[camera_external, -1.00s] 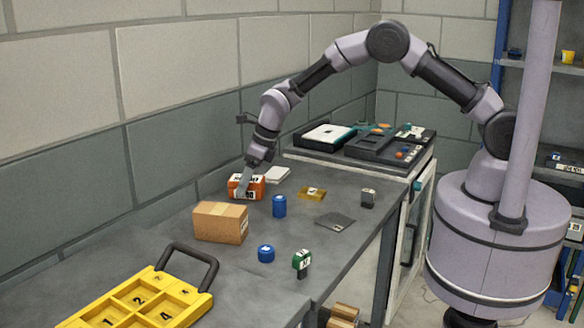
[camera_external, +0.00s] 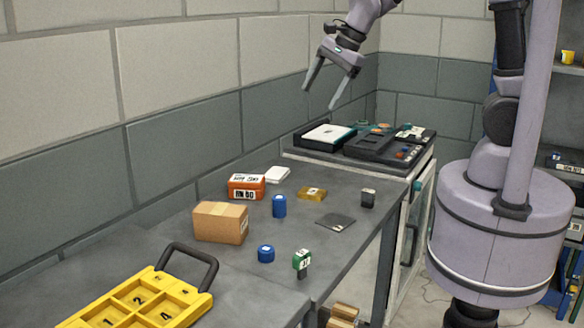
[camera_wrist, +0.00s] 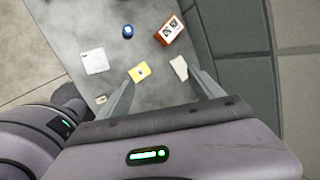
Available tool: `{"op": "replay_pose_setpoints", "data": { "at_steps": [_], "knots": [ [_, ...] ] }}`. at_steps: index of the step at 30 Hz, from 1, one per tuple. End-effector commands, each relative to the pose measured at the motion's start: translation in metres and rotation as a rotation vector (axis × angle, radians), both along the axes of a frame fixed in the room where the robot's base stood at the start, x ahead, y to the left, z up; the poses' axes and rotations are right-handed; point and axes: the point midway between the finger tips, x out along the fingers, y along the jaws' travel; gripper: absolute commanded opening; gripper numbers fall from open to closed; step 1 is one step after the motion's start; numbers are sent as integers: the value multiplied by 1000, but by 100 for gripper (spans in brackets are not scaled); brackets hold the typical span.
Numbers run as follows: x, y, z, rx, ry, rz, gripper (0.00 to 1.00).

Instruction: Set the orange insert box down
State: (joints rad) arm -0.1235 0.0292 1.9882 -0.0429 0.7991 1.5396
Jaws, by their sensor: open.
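The orange insert box (camera_external: 246,187), with white labels, rests on the grey bench between the wall and a blue cylinder. It also shows near the top of the wrist view (camera_wrist: 169,30). My gripper (camera_external: 320,98) is open and empty, raised well above the bench. It is to the right of the box in the external view, with nothing between its fingers. In the wrist view my two fingers (camera_wrist: 165,90) are spread apart, and the box lies beyond them.
A yellow numbered tray (camera_external: 140,300) is at the front left. Equipment (camera_external: 370,140) stands at the far end.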

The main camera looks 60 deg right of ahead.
Motion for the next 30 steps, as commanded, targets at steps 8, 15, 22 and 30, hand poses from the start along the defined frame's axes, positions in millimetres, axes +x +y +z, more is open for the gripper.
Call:
{"op": "replay_pose_setpoints", "data": {
  "at_steps": [8, 15, 22, 30],
  "knots": [
    [-192, -40, 20, -500, -254, 995, 76],
    [-220, -42, 8, -600, -294, 1184, 76],
    [-219, -42, -12, -600, -294, 1182, 76],
    [-218, -42, -16, -600, -294, 1181, 76]
  ]
}}
